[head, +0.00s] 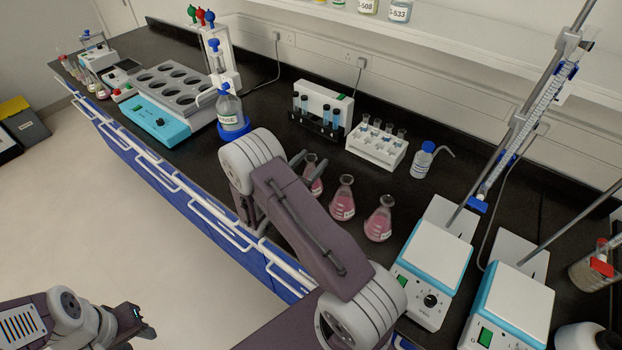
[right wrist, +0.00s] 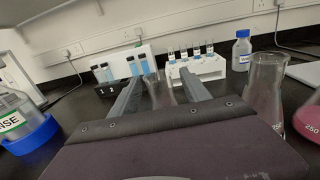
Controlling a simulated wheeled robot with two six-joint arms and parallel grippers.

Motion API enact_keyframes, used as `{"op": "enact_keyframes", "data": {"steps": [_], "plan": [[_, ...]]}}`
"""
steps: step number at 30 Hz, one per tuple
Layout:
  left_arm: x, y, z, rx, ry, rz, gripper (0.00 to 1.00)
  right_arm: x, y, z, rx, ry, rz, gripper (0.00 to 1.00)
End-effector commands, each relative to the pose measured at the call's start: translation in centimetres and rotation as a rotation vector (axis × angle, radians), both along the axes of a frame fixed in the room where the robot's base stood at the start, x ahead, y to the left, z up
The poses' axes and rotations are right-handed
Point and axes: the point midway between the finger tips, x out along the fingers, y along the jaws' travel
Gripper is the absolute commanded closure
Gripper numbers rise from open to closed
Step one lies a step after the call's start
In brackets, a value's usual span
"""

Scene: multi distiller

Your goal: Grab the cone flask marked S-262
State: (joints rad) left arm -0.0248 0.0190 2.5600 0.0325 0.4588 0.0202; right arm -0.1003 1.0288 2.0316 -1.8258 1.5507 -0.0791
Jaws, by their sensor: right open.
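Three cone flasks with pink liquid stand in a row on the black bench: a left one (head: 314,174), a middle one (head: 343,199) and a right one (head: 379,219). Their label codes are too small to read, so I cannot tell which is S-262. My right gripper (head: 308,162) is open at the left flask. In the right wrist view, that flask's clear glass (right wrist: 159,92) shows between the two fingers, its lower part hidden by my gripper. Another flask (right wrist: 265,90) stands right of the fingers. My left gripper (head: 130,318) is low at the left, away from the bench; its jaws are unclear.
A blue-capped wash bottle (head: 230,110) stands left of my right gripper. Behind the flasks are a dark tube rack (head: 318,127), a white vial rack (head: 376,146) and a small bottle (head: 422,161). A stirrer (head: 432,265) stands to the right.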

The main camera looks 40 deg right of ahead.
Motion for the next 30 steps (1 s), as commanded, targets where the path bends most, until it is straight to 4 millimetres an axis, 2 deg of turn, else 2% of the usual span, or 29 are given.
{"op": "enact_keyframes", "data": {"steps": [5,6,11,12,30], "plan": [[-0.01,0.0,-0.03,0.0,0.0,0.0,0.64,0.03,-0.06,-0.04,0.0,0.0,0.0,0.45],[-0.01,0.0,-0.03,0.0,0.0,0.0,0.64,0.03,-0.06,-0.04,0.0,0.0,0.0,0.51],[-0.01,0.0,-0.03,0.0,0.0,0.0,0.64,0.03,-0.04,-0.03,0.0,0.0,0.0,0.95],[0.0,0.0,-0.03,0.0,0.0,0.0,0.64,0.03,-0.04,-0.04,0.0,0.0,0.0,1.0],[-0.01,0.0,-0.04,0.0,0.0,0.0,0.64,0.0,-0.04,-0.1,0.002,0.001,0.0,1.0]]}}
